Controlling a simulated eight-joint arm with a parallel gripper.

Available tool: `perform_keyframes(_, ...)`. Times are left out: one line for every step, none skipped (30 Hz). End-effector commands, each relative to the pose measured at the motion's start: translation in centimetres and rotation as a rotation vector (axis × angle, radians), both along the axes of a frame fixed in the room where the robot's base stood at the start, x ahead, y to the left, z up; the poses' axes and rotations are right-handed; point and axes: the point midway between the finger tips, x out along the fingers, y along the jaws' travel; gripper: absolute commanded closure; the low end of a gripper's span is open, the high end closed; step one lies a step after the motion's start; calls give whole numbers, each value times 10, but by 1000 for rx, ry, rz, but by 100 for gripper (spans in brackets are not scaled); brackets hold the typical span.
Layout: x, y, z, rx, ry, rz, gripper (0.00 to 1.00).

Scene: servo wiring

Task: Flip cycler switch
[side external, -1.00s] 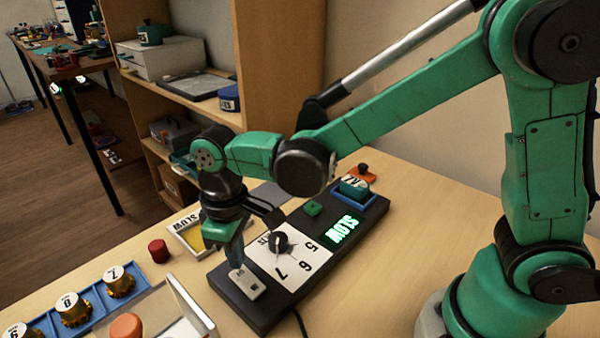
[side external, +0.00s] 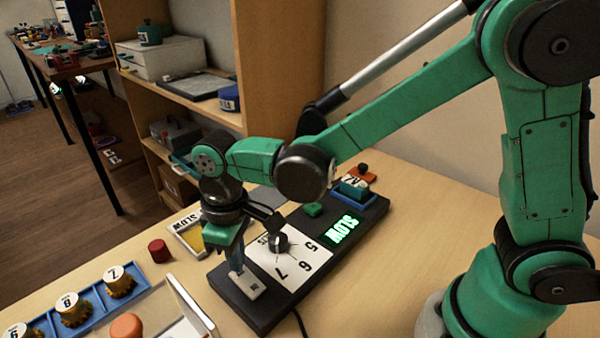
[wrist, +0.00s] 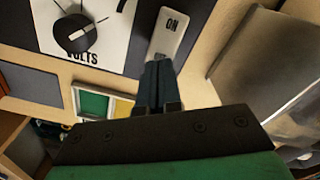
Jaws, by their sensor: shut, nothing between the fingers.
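The cycler (side external: 262,317) is a long dark box on the wooden table. Its white switch plate (side external: 250,288) sits at the near end, and in the wrist view the plate (wrist: 170,34) reads "ON" at its far end. My gripper (side external: 237,270) points down at the switch plate, its fingers shut and empty. In the wrist view the fingertips (wrist: 159,64) cover the plate's near end and partly hide the lettering there. I cannot tell whether they touch it. The cycler's green display (side external: 342,229) reads "SLOW".
A black dial (side external: 277,241) on a numbered white panel sits beside the switch. A red cylinder (side external: 159,250) and a tray labelled SLOW (side external: 187,233) stand to the left. A blue rack (side external: 92,301) with numbered gold parts is at lower left. Bare table lies right of the cycler.

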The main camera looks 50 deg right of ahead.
Motion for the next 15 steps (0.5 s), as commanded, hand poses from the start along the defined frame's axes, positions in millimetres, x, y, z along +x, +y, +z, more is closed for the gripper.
perform_keyframes(0, 0, -1, 0, 0, 0, 100)
perform_keyframes(0, 0, -1, 0, 0, 0, 100)
perform_keyframes(0, 0, -2, 0, 0, 0, 100)
perform_keyframes(0, 0, -2, 0, 0, 0, 100)
perform_keyframes(0, 0, -3, 0, 0, 0, 100)
perform_keyframes(0, 0, -4, 0, 0, 0, 100)
perform_keyframes(0, 0, -4, 0, 0, 0, 100)
perform_keyframes(0, 0, -4, 0, 0, 0, 100)
perform_keyframes(0, 0, -5, 0, 0, 0, 100)
perform_keyframes(0, 0, -5, 0, 0, 0, 100)
perform_keyframes(0, 0, -6, 0, 0, 0, 100)
perform_keyframes(0, 0, -6, 0, 0, 0, 100)
perform_keyframes(0, 0, -7, 0, 0, 0, 100)
perform_keyframes(0, 0, -7, 0, 0, 0, 100)
perform_keyframes(0, 0, -8, 0, 0, 0, 100)
